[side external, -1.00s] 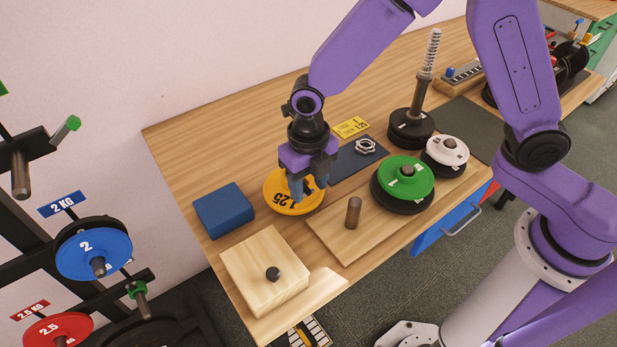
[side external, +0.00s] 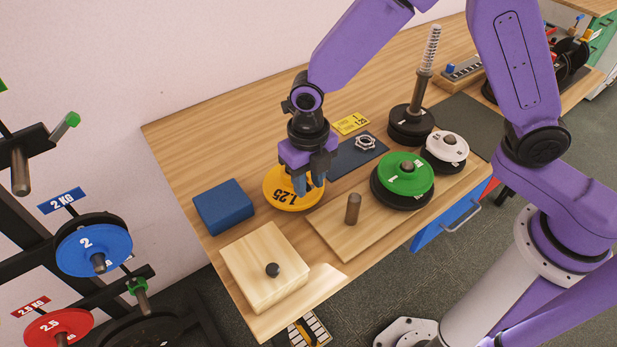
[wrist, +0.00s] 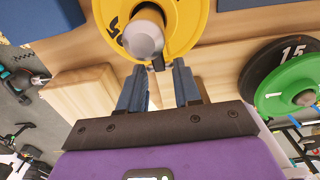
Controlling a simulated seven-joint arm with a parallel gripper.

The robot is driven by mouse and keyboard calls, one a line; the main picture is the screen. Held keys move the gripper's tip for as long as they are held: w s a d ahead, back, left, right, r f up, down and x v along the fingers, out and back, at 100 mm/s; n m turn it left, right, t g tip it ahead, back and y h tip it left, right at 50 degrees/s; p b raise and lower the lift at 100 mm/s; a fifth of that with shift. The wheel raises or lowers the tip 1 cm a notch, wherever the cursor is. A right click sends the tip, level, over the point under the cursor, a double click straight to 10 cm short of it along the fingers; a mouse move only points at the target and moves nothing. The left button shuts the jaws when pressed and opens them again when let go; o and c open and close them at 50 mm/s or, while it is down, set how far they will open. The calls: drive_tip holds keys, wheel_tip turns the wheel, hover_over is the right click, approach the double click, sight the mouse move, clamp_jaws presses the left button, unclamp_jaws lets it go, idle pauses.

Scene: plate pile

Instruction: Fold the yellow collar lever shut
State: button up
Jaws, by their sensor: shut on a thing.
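A yellow plate (side external: 286,198) marked 1.25 lies at the middle of the table; it also shows in the wrist view (wrist: 193,25). My gripper (side external: 309,188) points down and is shut at this plate's right-hand part. In the wrist view, my gripper (wrist: 158,78) has its fingertips at the plate's near rim, with a small dark piece between them; the exact contact is unclear. A spring stands on a post (side external: 432,50) above black plates at the back. I cannot make out a collar with a yellow lever; a pale ring-shaped part (side external: 366,143) lies on a dark mat.
A short peg (side external: 353,209) rises from a wooden board (side external: 345,248). Green (side external: 420,181) and white (side external: 446,146) plates sit to the right. Bare table lies behind.

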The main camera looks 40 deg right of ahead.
drive_tip(key=shift+w+f, duration=0.45)
drive_tip(key=shift+f, duration=0.1)
idle(1.1)
drive_tip(key=shift+w+f, duration=0.1)
drive_tip(key=shift+w, duration=0.65)
idle(1.3)
drive_tip(key=o, duration=0.8)
drive_tip(key=shift+s, duration=0.1)
